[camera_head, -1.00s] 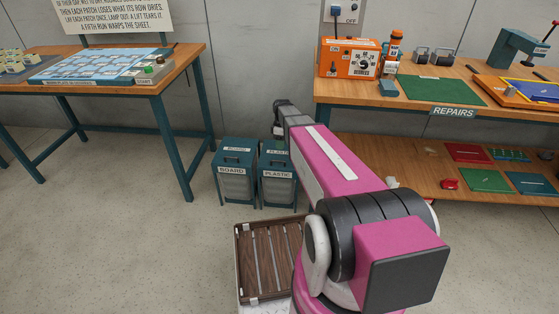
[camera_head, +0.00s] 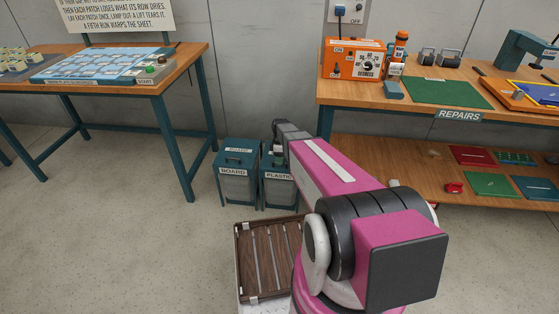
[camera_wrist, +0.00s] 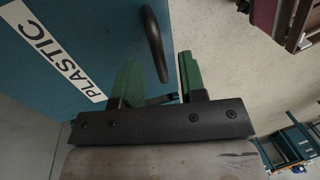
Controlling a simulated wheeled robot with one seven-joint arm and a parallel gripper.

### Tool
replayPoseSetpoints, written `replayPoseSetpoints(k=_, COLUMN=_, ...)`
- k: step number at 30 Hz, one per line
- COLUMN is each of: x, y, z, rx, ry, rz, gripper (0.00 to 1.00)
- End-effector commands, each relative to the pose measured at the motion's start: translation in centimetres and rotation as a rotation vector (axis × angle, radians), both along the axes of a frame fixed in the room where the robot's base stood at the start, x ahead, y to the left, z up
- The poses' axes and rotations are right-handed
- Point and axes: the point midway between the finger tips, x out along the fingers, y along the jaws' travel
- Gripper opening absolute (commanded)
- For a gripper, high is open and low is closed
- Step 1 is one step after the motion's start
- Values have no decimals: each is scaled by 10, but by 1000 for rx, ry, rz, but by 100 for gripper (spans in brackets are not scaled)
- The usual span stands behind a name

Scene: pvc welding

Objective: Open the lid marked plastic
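The teal bin marked PLASTIC (camera_head: 279,190) stands on the floor, its front label showing. My arm's end covers most of its top in the head view. In the wrist view, the blue-teal lid (camera_wrist: 90,30) carries a white PLASTIC label, and a dark curved handle (camera_wrist: 152,42) rises from it. My gripper (camera_wrist: 158,62) has two green fingers spread apart. The handle's lower end appears between the fingers in the picture; I cannot tell whether they touch it. In the head view my gripper (camera_head: 278,156) is over the bin, partly hidden.
A matching bin marked BOARD (camera_head: 234,188) stands close on the left. A slatted wooden crate (camera_head: 240,262) is in front of the bins. A workbench (camera_head: 185,68) is at left, and the REPAIRS bench (camera_head: 400,112) with a lower shelf is at right.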

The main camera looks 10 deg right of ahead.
Motion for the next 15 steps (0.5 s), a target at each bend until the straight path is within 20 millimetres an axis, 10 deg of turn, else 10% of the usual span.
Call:
replayPoseSetpoints(k=10, x=-1, y=0, z=-4, rx=0, ry=-1, rz=0, gripper=38)
replayPoseSetpoints(k=15, x=-1, y=0, z=-4, rx=0, ry=-1, rz=0, gripper=0)
